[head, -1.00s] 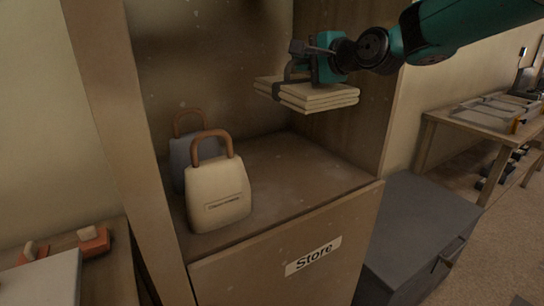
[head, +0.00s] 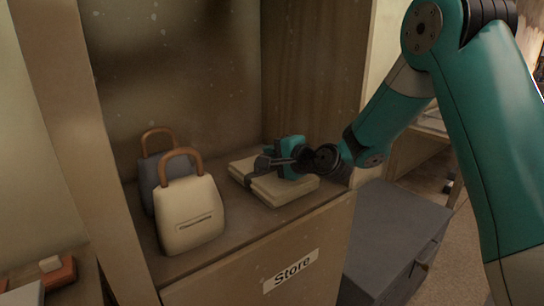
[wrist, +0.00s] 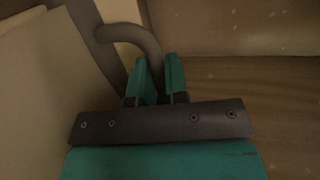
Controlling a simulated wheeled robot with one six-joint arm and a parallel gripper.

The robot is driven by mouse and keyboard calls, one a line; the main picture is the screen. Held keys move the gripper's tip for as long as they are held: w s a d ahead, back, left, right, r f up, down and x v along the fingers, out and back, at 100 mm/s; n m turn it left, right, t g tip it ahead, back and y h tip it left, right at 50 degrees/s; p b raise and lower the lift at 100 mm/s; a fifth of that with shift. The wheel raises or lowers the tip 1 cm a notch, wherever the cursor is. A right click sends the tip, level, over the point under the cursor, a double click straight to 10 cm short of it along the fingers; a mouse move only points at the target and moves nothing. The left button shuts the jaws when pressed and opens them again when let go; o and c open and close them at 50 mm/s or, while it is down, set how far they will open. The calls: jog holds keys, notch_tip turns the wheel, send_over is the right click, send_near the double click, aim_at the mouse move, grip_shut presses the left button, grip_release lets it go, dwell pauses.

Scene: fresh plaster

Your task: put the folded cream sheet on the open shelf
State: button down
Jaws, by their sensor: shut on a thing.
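The folded cream sheet (head: 292,190) is a flat layered stack with a dark band and grip around it. It lies level at the open shelf (head: 225,250), right of the bags. It looks to be on the board or just above it; I cannot tell for sure. My gripper (head: 268,164) is at its top and shut on its grip. In the wrist view, my gripper's teal fingers (wrist: 155,88) close on the curved grey grip, and the cream sheet (wrist: 40,95) fills the left side. The sheet's underside is hidden.
A cream bag (head: 190,215) with a brown handle stands at the shelf's left front. A grey bag (head: 150,180) stands behind it. A side panel (head: 315,80) bounds the shelf on the right. Below is a "Store" front (head: 240,292); a grey chest (head: 395,235) stands right.

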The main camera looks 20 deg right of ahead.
jog(key=shift+f, duration=0.15)
jog(key=c, duration=1.1)
grip_release()
